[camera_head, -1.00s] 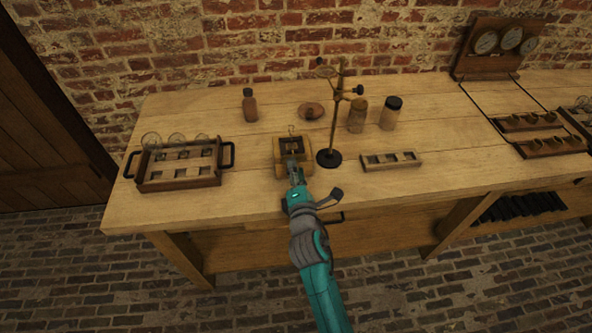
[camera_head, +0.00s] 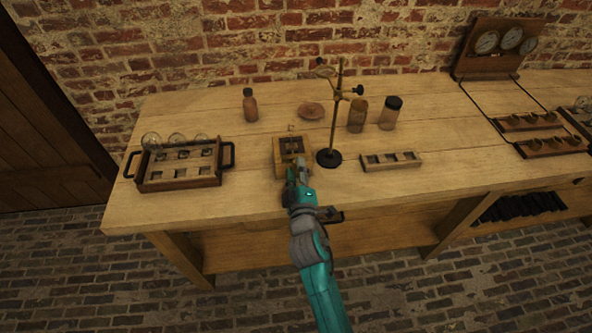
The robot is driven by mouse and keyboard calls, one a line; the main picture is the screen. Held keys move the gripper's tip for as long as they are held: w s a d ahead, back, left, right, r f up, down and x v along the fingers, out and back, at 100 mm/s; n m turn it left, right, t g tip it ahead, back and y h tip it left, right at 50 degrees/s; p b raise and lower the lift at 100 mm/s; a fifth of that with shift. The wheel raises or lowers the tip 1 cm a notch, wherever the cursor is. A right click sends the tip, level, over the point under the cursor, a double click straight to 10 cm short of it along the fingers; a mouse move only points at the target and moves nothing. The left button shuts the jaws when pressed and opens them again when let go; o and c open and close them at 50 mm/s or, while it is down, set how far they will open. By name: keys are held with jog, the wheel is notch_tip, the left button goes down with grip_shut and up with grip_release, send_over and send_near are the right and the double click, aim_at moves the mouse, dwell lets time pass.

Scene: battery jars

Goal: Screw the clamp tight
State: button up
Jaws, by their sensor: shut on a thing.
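A wooden box-like holder (camera_head: 279,145) with dark openings stands on the bench at centre. A small, thin brass-coloured piece (camera_head: 291,128) rises at its back and may belong to the clamp; it is too small to tell. My gripper (camera_head: 291,167) is at the holder's front edge, reaching in from below. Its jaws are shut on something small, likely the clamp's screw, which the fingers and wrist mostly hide. Whether the clamp is tight cannot be seen.
A brass stand (camera_head: 334,118) rises close to the right of the holder. A tray with glass jars (camera_head: 180,180) is at left, a slotted rack (camera_head: 391,161) at right. Behind are a brown bottle (camera_head: 250,107), a copper dish (camera_head: 311,110) and two jars (camera_head: 357,116) (camera_head: 389,114).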

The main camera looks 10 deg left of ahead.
jog(key=m, duration=0.4)
jog(key=shift+f+m, duration=0.1)
jog(key=shift+m, duration=0.2)
jog(key=m, duration=0.4)
jog(key=shift+m, duration=0.3)
jog(key=m, duration=0.3)
jog(key=shift+m, duration=0.3)
jog(key=m, duration=0.4)
jog(key=shift+m, duration=0.3)
jog(key=m, duration=1)
jog(key=shift+m, duration=2.3)
